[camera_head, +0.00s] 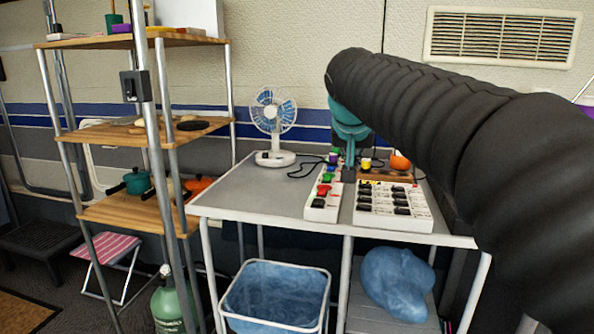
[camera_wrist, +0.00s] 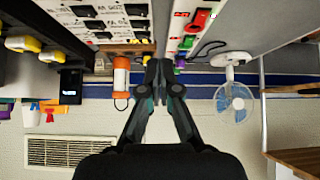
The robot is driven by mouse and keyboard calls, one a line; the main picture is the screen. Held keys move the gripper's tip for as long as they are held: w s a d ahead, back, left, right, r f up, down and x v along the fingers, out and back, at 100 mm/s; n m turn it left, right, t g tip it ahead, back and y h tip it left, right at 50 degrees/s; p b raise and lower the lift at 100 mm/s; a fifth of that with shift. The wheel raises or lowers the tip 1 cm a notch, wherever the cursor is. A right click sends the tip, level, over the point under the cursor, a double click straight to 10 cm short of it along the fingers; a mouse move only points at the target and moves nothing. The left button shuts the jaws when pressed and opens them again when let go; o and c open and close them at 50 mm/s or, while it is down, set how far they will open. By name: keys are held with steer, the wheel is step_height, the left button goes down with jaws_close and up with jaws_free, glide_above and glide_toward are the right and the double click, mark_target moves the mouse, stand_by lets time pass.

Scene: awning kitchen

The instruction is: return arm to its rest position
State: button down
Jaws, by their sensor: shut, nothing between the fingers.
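My black, ribbed arm reaches in from the right edge of the head view over the grey table (camera_head: 240,187). Its end, with teal parts, hangs above the back of the table behind the white power strips. My gripper (camera_wrist: 158,70) shows in the wrist view with its two dark fingers together and nothing between them. In the head view the fingertips are small and hard to make out among the items at the table's back.
A white fan (camera_head: 273,125) stands at the table's back left. An orange item (camera_head: 399,161) is near the arm. A wooden shelf (camera_head: 100,132) stands left. The table's left part is clear.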

steer(key=s+d+f+n+g+y, duration=0.1)
steer(key=s+d+f, duration=0.1)
steer(key=s+f, duration=1)
steer(key=s+d+f+n+g, duration=0.1)
steer(key=s+d+f, duration=0.1)
steer(key=s+f, duration=0.9)
steer(key=s, duration=0.6)
steer(key=shift+s+d+f+g+y, duration=0.25)
steer(key=shift+d+f+g+y, duration=0.05)
steer(key=shift+d+f+y, duration=0.1)
